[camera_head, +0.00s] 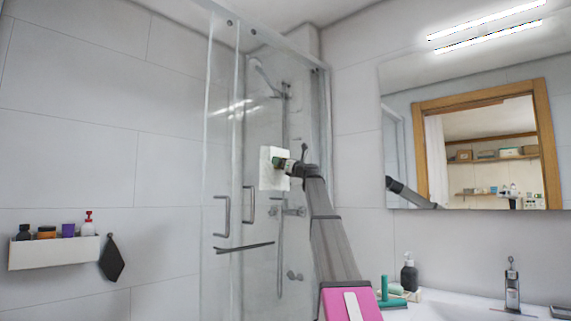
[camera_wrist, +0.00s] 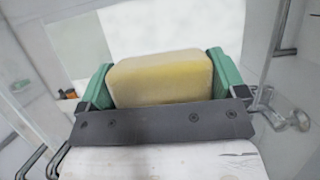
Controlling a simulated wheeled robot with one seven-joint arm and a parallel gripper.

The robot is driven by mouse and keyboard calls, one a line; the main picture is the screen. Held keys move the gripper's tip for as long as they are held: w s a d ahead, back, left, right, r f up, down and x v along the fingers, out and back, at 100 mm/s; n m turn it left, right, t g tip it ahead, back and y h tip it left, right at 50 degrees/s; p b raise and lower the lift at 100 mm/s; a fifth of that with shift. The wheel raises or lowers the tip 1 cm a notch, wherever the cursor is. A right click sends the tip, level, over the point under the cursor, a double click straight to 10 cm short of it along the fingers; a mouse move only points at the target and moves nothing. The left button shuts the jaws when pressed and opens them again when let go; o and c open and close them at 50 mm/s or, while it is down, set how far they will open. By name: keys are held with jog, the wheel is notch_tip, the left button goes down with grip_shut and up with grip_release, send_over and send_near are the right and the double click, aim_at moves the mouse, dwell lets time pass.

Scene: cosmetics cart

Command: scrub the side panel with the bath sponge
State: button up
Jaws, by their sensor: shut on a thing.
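My gripper (camera_head: 277,162) is raised in front of the glass shower enclosure in the head view. Its green fingers also show in the wrist view (camera_wrist: 162,77), shut on the two ends of the bath sponge (camera_wrist: 160,82), a yellow block. The sponge cannot be made out in the head view. A whitish rectangular patch (camera_head: 266,176), apparently on the glass side panel (camera_head: 257,120), lies right at the gripper. In the wrist view the patch (camera_wrist: 185,28) lies behind the sponge. I cannot tell whether the sponge touches it.
Door handles (camera_head: 249,205) and a towel bar (camera_head: 243,247) stick out below left of the gripper. A wall caddy (camera_head: 55,254) with bottles and a dark hanging cloth (camera_head: 111,260) are at left. A sink (camera_head: 450,311) with a soap dispenser (camera_head: 409,274) and a green-handled tool (camera_head: 387,298) is at lower right.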

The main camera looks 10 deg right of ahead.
aim_at(288, 156)
jog(key=shift+s+a, duration=1.05)
jog(key=shift+a, duration=0.35)
jog(key=shift+s+a, duration=1)
jog(key=shift+a, duration=0.45)
jog(key=shift+s+a, duration=1.05)
jog(key=shift+a, duration=0.35)
jog(key=shift+w+r, duration=0.15)
jog(key=shift+r, duration=1.1)
jog(key=shift+w+d, duration=1.65)
jog(key=shift+d, duration=0.7)
jog(key=shift+w+d, duration=1.7)
jog(key=shift+d, duration=0.65)
jog(key=shift+w+d, duration=1.65)
jog(key=shift+d, duration=0.7)
jog(key=shift+s, duration=0.1)
jog(key=shift+s+d, duration=0.9)
jog(key=shift+s, duration=0.3)
jog(key=shift+s+d, duration=0.9)
jog(key=shift+s, duration=0.3)
jog(key=shift+s+d, duration=0.45)
jog(key=shift+s, duration=0.15)
jog(key=shift+s+d, duration=0.4)
jog(key=shift+s, duration=0.2)
